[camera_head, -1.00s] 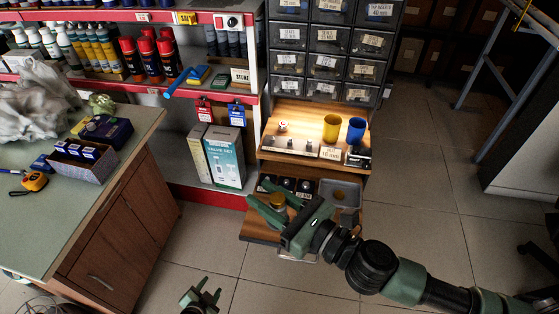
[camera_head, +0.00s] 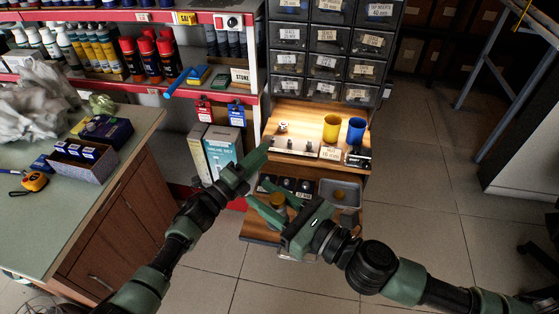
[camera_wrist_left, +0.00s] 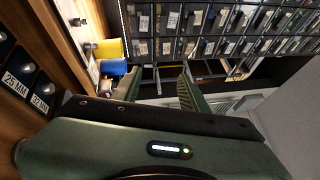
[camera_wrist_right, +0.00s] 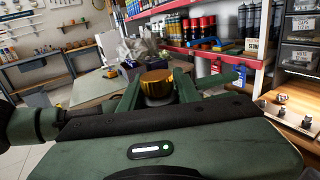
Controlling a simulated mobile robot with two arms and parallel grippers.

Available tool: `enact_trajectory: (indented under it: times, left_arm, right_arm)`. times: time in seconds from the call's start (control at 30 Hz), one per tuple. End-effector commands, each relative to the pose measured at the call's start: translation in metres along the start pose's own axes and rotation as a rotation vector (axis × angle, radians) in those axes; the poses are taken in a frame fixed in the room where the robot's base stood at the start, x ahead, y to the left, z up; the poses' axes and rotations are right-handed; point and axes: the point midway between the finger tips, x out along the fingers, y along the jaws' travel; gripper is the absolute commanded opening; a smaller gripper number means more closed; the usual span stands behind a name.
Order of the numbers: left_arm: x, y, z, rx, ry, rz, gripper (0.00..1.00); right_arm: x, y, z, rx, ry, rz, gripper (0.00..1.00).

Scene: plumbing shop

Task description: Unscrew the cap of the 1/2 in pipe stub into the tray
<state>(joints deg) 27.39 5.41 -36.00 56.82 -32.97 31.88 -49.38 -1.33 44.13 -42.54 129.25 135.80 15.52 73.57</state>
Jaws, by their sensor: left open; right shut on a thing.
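My right gripper (camera_head: 290,214) is shut on a short stub with a brass cap (camera_head: 278,200) on top. In the right wrist view the cap (camera_wrist_right: 157,80) stands up between the fingers (camera_wrist_right: 158,98), with a paler body just below it. No size marking on the stub is readable. My left gripper (camera_head: 258,163) is open and empty, above and to the left of the cap, apart from it. In the left wrist view its fingers (camera_wrist_left: 158,82) are spread with nothing between them. The grey tray (camera_head: 357,186) lies right of the cap on the lower shelf and holds a brass-coloured piece (camera_head: 340,195).
A wooden step above the tray bears small fittings, a yellow cup (camera_head: 331,128) and a blue cup (camera_head: 355,131). Dark round sockets with size labels (camera_head: 304,186) sit left of the tray. Drawers (camera_head: 327,63) rise behind. A valve box (camera_head: 223,155) stands left of my left gripper.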

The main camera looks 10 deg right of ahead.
Motion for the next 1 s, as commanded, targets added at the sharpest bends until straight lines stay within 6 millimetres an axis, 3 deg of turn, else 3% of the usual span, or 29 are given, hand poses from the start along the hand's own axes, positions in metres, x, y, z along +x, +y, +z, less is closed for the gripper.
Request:
enact_trajectory:
  times: [0.03, 0.23, 0.37, 0.5, 0.63, 0.7, 0.8, 0.93, 0.97, 1.0]
  left_arm:
    - [0.013, -0.026, -0.004, 0.082, 0.046, -0.048, 0.44]
    - [0.046, -0.114, -0.037, 0.426, 0.231, -0.239, 0.44]
    - [0.057, -0.17, -0.069, 0.685, 0.361, -0.388, 0.44]
    - [0.056, -0.225, -0.112, 1.003, 0.52, -0.583, 0.44]
    - [0.039, -0.266, -0.16, 1.361, 0.704, -0.823, 0.44]
    - [0.022, -0.281, -0.186, 1.593, 0.834, -0.996, 0.44]
    - [-0.009, -0.284, -0.21, 1.904, 1.044, -1.265, 0.44]
    - [-0.048, -0.275, -0.211, 2.211, 1.357, -1.629, 0.44]
    - [-0.056, -0.272, -0.206, -2.21, -1.404, 1.675, 0.44]
    - [-0.065, -0.269, -0.199, -2.069, -1.378, 1.626, 0.44]
  right_arm:
    - [0.0, 0.0, 0.002, -0.001, -0.004, 0.001, 0.0]
    - [0.0, 0.0, 0.002, -0.001, -0.004, 0.001, 0.0]
    - [0.0, 0.0, 0.002, -0.001, -0.004, 0.001, 0.0]
    - [0.0, 0.0, 0.002, -0.001, -0.004, 0.001, 0.0]
    - [0.0, 0.0, 0.002, -0.001, -0.004, 0.001, 0.0]
    - [0.0, 0.0, 0.002, -0.001, -0.004, 0.001, 0.0]
    - [0.0, 0.0, 0.002, -0.001, -0.004, 0.001, 0.0]
    - [0.0, 0.0, 0.002, -0.001, -0.004, 0.001, 0.0]
    - [0.0, 0.0, 0.002, -0.001, -0.004, 0.001, 0.0]
    - [0.0, 0.0, 0.002, -0.001, -0.004, 0.001, 0.0]
